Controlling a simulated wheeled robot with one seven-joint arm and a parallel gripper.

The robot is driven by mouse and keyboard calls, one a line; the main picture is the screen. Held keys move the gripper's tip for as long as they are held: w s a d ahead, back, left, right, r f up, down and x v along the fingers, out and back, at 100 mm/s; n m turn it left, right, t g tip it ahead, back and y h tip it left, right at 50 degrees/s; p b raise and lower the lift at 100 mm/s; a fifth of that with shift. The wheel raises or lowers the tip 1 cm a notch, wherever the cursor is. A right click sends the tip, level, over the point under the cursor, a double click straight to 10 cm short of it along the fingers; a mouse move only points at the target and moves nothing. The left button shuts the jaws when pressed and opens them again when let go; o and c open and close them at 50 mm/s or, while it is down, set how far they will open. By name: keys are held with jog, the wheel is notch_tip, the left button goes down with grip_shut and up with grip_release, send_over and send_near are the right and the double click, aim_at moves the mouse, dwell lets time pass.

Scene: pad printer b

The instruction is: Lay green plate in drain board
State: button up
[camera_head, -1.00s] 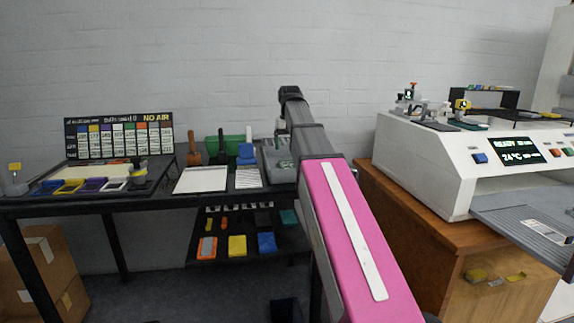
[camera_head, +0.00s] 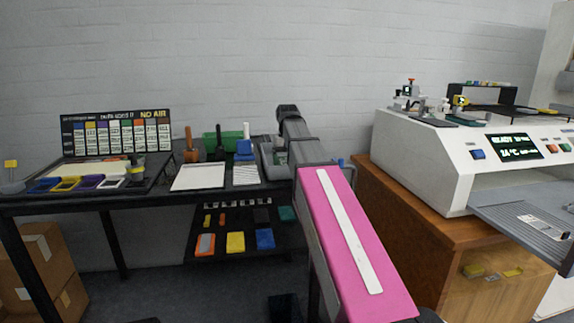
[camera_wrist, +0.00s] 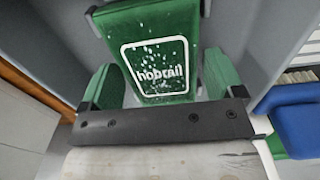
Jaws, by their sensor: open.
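In the wrist view a green plate (camera_wrist: 162,78) with a white "hobrail" outline and white specks lies face up between my fingers. My gripper (camera_wrist: 161,66) is open, with a green finger on each side of the plate. I cannot tell whether the fingers touch its edges. The dark bar of my gripper covers the plate's near end. Grey surface (camera_wrist: 243,30) surrounds the plate. In the head view the grey drain board (camera_head: 266,165) sits at the table's right end, partly hidden by my pink arm, which also hides my gripper.
A blue block (camera_wrist: 297,118) stands close at the right in the wrist view. Left of the drain board are a striped white card (camera_head: 246,175), a white sheet (camera_head: 199,177) and a green bin (camera_head: 232,138). A white printer (camera_head: 428,165) on a wooden cabinet stands to the right.

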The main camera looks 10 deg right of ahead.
jog(key=c, duration=0.7)
jog(key=shift+o, duration=0.2)
jog(key=shift+r, duration=0.15)
jog(key=shift+r, duration=1.85)
